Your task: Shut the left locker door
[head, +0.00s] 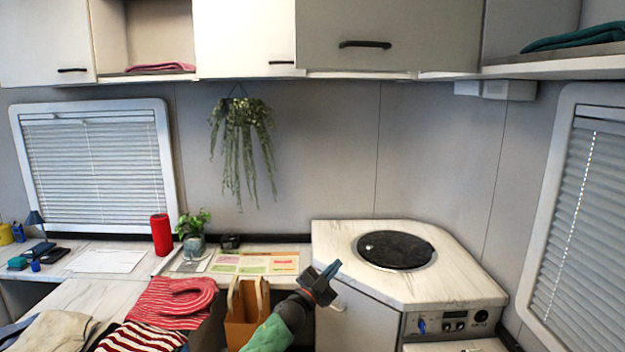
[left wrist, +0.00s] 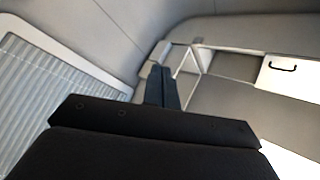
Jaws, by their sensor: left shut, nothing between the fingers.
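A row of pale overhead lockers runs along the top of the head view. A flat door with a black handle (head: 45,38) is at the far left. Beside it is an open compartment (head: 158,30) with a pink cloth. A white door (head: 245,35) and a larger grey door (head: 390,25) follow to the right; the grey one seems to stand out. I cannot tell which is the left locker door. My left gripper (head: 328,270) is shut and empty, well below the lockers by the counter. Its fingers (left wrist: 162,88) show in the left wrist view. My right gripper is out of view.
A hanging plant (head: 240,130) is below the white door. The corner counter (head: 450,270) with a round black lid (head: 395,250) is right of my gripper. A paper bag (head: 245,315), a red cylinder (head: 161,235) and striped clothes (head: 170,310) are to the left.

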